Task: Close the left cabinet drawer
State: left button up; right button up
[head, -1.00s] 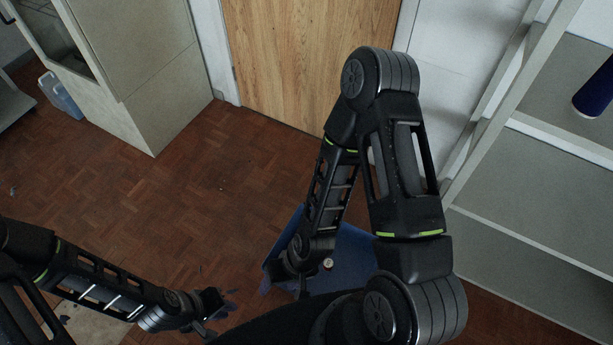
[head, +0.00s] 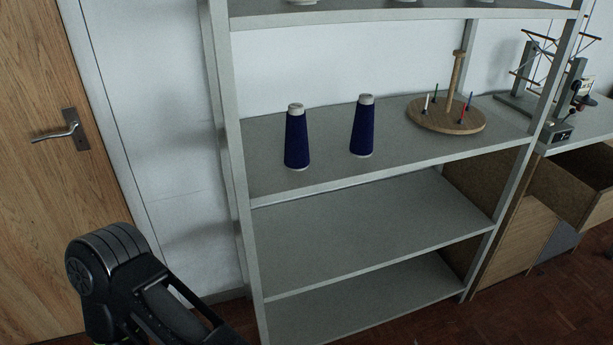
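A wooden cabinet (head: 515,240) stands at the right edge of the head view, under a grey worktop and partly behind the shelf rack. What looks like a pulled-out drawer (head: 566,190) shows its brown inside there, cut off by the picture edge. I cannot tell whether it is the left drawer, or how far out it is. Neither of my grippers is in view; only one black arm of mine shows at the lower left, far from the cabinet.
A grey shelf rack (head: 375,165) fills the middle. It carries two blue thread cones (head: 296,138) (head: 362,127) and a round wooden spool stand (head: 447,114). A machine (head: 550,90) stands on the worktop. A wooden door (head: 40,190) is at left. Red-brown floor (head: 540,305) shows at lower right.

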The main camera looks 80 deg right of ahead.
aim_at(577, 185)
jog(key=z, duration=4.25)
jog(key=i+u, duration=0.1)
jog(key=u, duration=0.45)
jog(key=i+l+u, duration=0.35)
jog(key=i, duration=0.25)
jog(key=i+l+u, duration=0.35)
jog(key=i+l, duration=0.2)
jog(key=l, duration=0.2)
jog(key=i+l, duration=0.4)
jog(key=l, duration=0.15)
